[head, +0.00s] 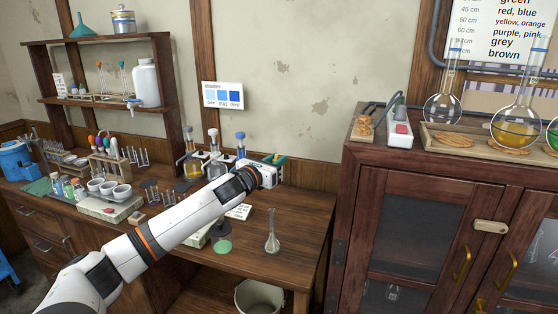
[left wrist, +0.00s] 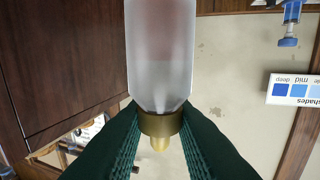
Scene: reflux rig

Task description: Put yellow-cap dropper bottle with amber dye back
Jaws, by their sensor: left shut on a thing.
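My left gripper (head: 277,160) is in front of the wall at the right part of the wooden bench. Its dark green fingers, seen in the left wrist view (left wrist: 160,128), are shut on the yellow-brass collar of a dropper bottle (left wrist: 160,60). The bottle has a frosted body with a faint reddish tint inside, and a small yellow tip shows between the fingers. In the head view the bottle is mostly hidden by the gripper. Several small bottles (head: 68,190) stand at the left of the bench. My right gripper is not in view.
Stoppered flasks (head: 214,165) stand behind my forearm. A small flask (head: 272,240) stands near the bench's front edge. White bowls (head: 108,188) and tube racks fill the left. A dark wooden cabinet (head: 395,165) rises on the right. A shades card (head: 222,95) is on the wall.

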